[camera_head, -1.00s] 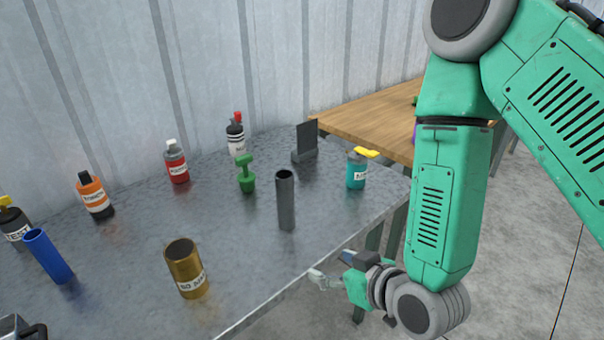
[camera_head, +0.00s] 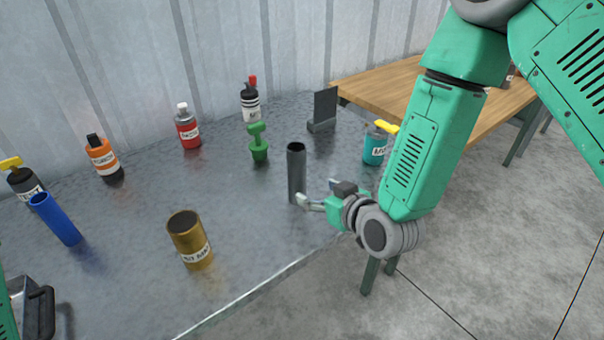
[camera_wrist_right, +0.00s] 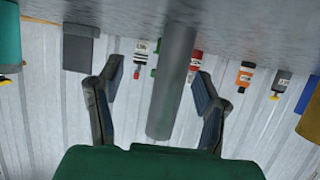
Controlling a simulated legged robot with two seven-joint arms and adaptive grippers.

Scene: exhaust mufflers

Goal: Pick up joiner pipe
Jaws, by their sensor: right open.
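The joiner pipe appears to be the dark grey upright pipe (camera_head: 297,170) on the metal table, near its right front edge. My right gripper (camera_head: 318,191) is at the pipe's right side, low down, with its fingers pointing at it. In the right wrist view, which is upside down, the pipe (camera_wrist_right: 172,85) stands between the two spread fingers of the right gripper (camera_wrist_right: 157,88), with gaps on both sides. The right gripper is open and holds nothing.
A brown can (camera_head: 188,240) and a blue tube (camera_head: 55,219) stand to the left. A green object (camera_head: 258,145), a dark bracket (camera_head: 322,110) and a teal bottle (camera_head: 374,147) stand behind the pipe. Several bottles line the back. A wooden table (camera_head: 390,88) is beyond.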

